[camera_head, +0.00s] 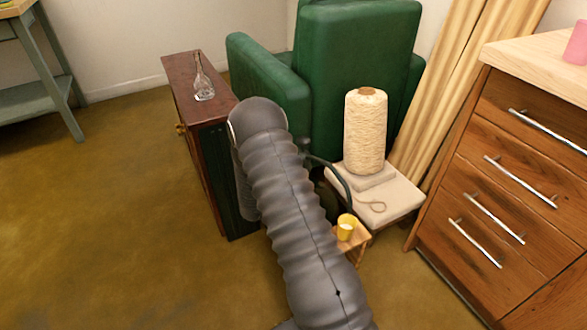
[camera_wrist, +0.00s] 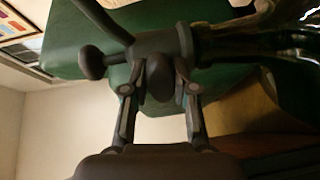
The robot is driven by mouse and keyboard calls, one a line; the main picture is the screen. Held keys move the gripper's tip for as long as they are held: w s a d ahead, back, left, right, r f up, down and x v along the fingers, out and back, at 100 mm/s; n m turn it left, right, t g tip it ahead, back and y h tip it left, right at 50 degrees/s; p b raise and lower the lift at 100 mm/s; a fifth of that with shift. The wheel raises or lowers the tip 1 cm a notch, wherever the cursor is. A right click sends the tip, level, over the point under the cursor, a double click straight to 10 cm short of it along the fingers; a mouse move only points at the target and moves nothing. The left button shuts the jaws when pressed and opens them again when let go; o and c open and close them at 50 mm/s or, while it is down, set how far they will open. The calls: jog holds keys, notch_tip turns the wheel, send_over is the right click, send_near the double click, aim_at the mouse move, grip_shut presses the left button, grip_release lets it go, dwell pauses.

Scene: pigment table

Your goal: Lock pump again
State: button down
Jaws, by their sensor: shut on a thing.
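The pump shows close up in the wrist view as a dark grey head (camera_wrist: 150,43) with a rounded knob (camera_wrist: 158,78), a second knob (camera_wrist: 90,62) at its left, and a curved dark tube at the upper left. My gripper (camera_wrist: 156,92) has its two fingers on either side of the rounded knob and is shut on it. In the head view my arm hides the gripper and most of the pump. A dark curved tube (camera_head: 340,174) shows just right of my arm. I cannot tell whether the pump is locked.
A white stool (camera_head: 400,203) with a yarn cone (camera_head: 365,130), a small wooden stand with a yellow cup (camera_head: 346,226), and a drawer chest (camera_head: 500,200) are on the right. A green armchair (camera_head: 350,45) stands behind. A brown cabinet (camera_head: 180,80) bears a glass bottle (camera_head: 203,82).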

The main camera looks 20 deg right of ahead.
dwell(0.4)
jog(key=c, duration=0.9)
grip_release()
jog(key=shift+a, duration=0.1)
jog(key=v, duration=1.2)
jog(key=shift+f, duration=0.1)
